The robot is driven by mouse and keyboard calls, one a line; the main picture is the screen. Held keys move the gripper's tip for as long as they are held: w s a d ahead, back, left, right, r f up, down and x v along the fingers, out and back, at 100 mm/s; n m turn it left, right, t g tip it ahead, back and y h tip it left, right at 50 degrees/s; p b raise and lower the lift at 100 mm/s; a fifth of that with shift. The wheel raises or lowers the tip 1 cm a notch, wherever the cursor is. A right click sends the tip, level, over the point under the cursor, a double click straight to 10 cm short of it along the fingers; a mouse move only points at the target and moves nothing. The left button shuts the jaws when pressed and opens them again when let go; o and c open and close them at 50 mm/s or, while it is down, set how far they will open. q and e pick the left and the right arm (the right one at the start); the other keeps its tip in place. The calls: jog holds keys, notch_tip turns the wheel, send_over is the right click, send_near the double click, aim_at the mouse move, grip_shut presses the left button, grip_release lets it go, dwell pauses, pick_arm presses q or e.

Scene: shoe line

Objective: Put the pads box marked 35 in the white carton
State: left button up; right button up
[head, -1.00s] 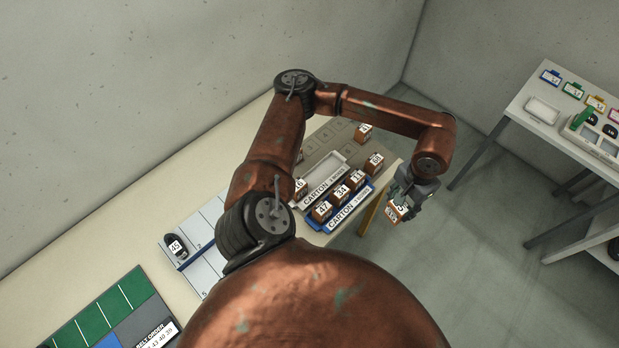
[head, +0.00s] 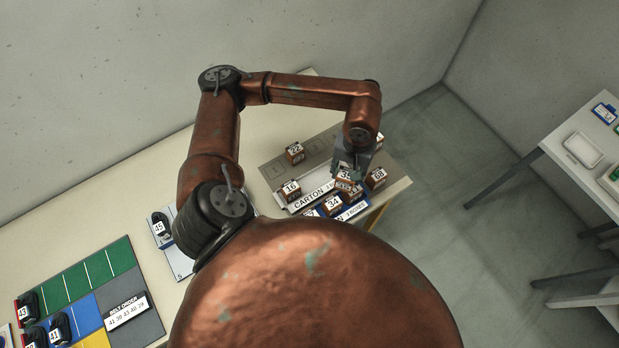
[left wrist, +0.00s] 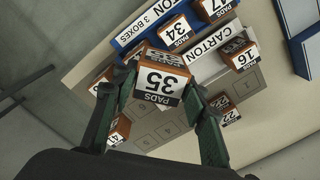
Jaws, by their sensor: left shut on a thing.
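The pads box marked 35 (left wrist: 158,82) is between the fingers of my left gripper (left wrist: 163,88), which is shut on it. In the head view the gripper (head: 351,168) holds the box (head: 345,175) over the carton area, above the blue carton's boxes or the white carton's right part; I cannot tell exactly which. The white carton (head: 312,196) lies on the grey mat with its "CARTON" label facing front. It also shows in the left wrist view (left wrist: 208,42), partly hidden by the held box. My right gripper is not in view.
A blue carton (head: 350,212) with several pads boxes, one marked 34 (head: 333,204), stands just in front of the white one. A box marked 38 (head: 376,178) stands at right.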

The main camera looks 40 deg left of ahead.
pick_arm(q)
jog(key=s+n+p, duration=0.4)
jog(key=s+n, duration=0.4)
jog(key=n, duration=0.2)
jog(key=w+a+f+p, duration=0.1)
jog(key=w+a+f, duration=0.1)
jog(key=a+f, duration=0.2)
jog(key=w+a+f+p, duration=0.1)
jog(key=w+a+f, duration=0.1)
jog(key=a+f, duration=0.2)
jog(key=w+a+f+p, duration=0.2)
jog(key=a+f, duration=0.2)
jog(key=f, duration=0.1)
jog(key=shift+w, duration=0.2)
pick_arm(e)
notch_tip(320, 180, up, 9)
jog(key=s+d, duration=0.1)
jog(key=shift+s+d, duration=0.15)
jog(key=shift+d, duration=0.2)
pick_arm(q)
jog(key=shift+f, duration=0.15)
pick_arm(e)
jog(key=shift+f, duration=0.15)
